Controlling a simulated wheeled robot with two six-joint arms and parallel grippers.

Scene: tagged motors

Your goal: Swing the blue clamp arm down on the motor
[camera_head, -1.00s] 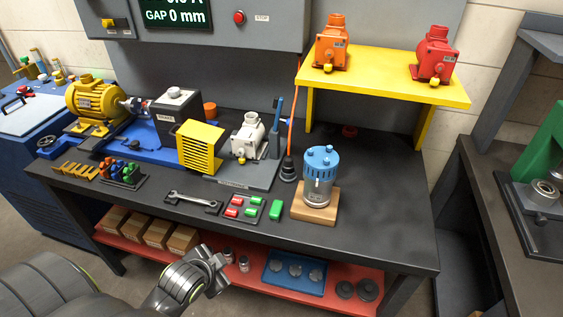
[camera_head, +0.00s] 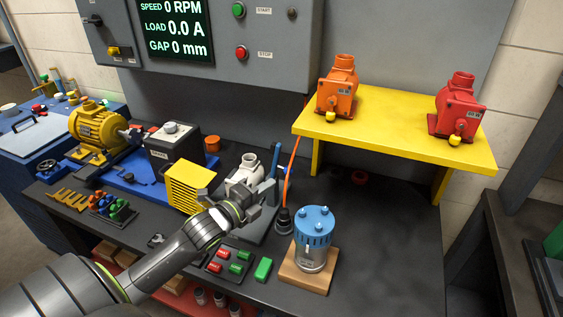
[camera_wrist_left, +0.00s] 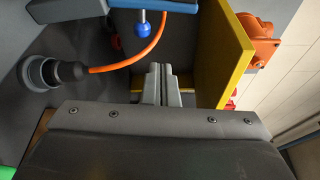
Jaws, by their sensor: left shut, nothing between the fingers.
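The blue clamp arm (camera_head: 276,160) stands upright at the right end of the test stand, beside the cream-white motor (camera_head: 243,173). My left gripper (camera_head: 264,193) is in front of the motor and low beside the arm, hiding part of the motor and the stand. In the left wrist view its fingers (camera_wrist_left: 161,84) are closed together and empty. The blue clamp arm (camera_wrist_left: 165,5) crosses the top of that view, with a blue ball knob (camera_wrist_left: 142,30) below it, apart from the fingers. My right gripper is not in view.
An orange cable runs up from a black plug (camera_head: 284,220); it shows close in the wrist view (camera_wrist_left: 60,72). A blue-topped motor (camera_head: 315,238) stands on a wooden block at right. A yellow shelf (camera_head: 400,132) holds orange and red pumps. A yellow guard (camera_head: 187,187) stands left.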

